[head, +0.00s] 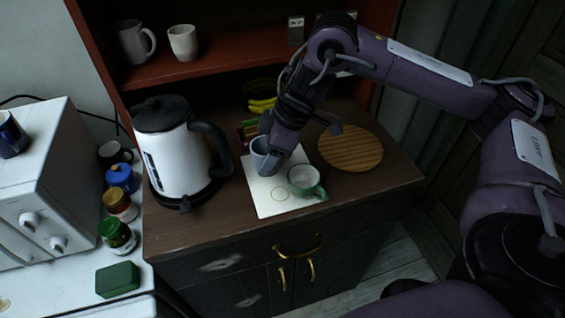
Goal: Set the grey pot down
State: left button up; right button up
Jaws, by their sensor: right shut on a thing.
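My right gripper (268,142) reaches down from the upper right and is shut on the grey pot (259,160). The grey pot is over the back part of a white sheet (262,205) with a faint ring drawn on it. The gripper hides part of the pot, and I cannot tell whether its base touches the sheet. A green cup with a pale inside (304,186) stands on the sheet, just right and in front of the pot. My left gripper is not in view.
A white and black kettle (178,155) stands left of the sheet. A round wooden board (352,148) lies to the right. Yellow bananas (262,104) are behind. A shelf (200,70) with mugs is above. The cabinet top's front right is clear.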

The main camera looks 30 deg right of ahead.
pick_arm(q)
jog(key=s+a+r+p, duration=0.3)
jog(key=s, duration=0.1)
pick_arm(e)
jog(key=w+d+r, duration=0.6)
jog(key=d+r, duration=0.4)
jog(key=r, duration=0.2)
jog(key=shift+m, duration=0.3)
jog(key=f+b, duration=0.1)
jog(key=f, duration=0.4)
jog(key=f+b, duration=0.2)
jog(key=f, duration=0.3)
jog(key=f+b, duration=0.2)
jog(key=f, duration=0.3)
jog(key=shift+s+a+f, duration=0.1)
jog(key=shift+s+f, duration=0.1)
jog(key=shift+s, duration=0.05)
notch_tip(320, 180, down, 4)
jog(key=shift+w+f, duration=0.1)
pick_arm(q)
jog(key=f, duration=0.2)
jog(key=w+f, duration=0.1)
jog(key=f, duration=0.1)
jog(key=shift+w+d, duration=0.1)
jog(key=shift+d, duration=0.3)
pick_arm(e)
jog(key=o, duration=1)
jog(key=shift+o, duration=0.2)
